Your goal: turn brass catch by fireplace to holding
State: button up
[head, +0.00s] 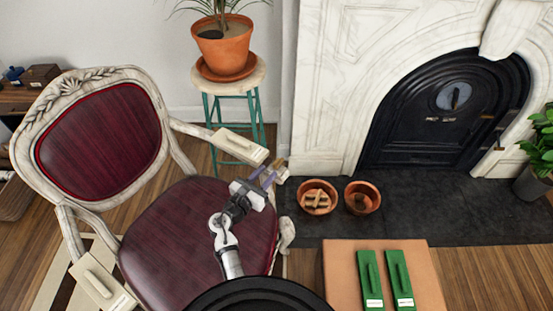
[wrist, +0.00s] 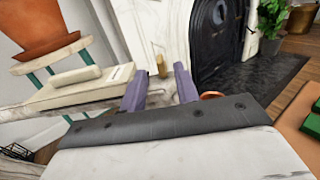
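The brass catch (wrist: 162,66) is a small upright brass piece against the white marble surround in the wrist view. It appears between my two purple fingertips, beyond them and apart from them. My gripper (wrist: 160,88) is open with nothing between its fingers. In the head view my gripper (head: 268,179) is above the front right of the red chair seat, pointing toward the foot of the marble surround (head: 335,90). I cannot make out the catch clearly in the head view, where the fingers are close to its area.
A cream armchair (head: 205,225) stands under my arm, with handled cream blocks (head: 240,146) (head: 103,286) on its armrests. A potted plant (head: 222,48) stands on a stool. Two terracotta bowls (head: 318,209) (head: 375,211) sit on the dark hearth. Green handled blocks (head: 369,275) lie at front right.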

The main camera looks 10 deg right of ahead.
aim_at(277, 161)
jog(key=x, duration=0.7)
jog(key=shift+p, duration=0.4)
grip_shut()
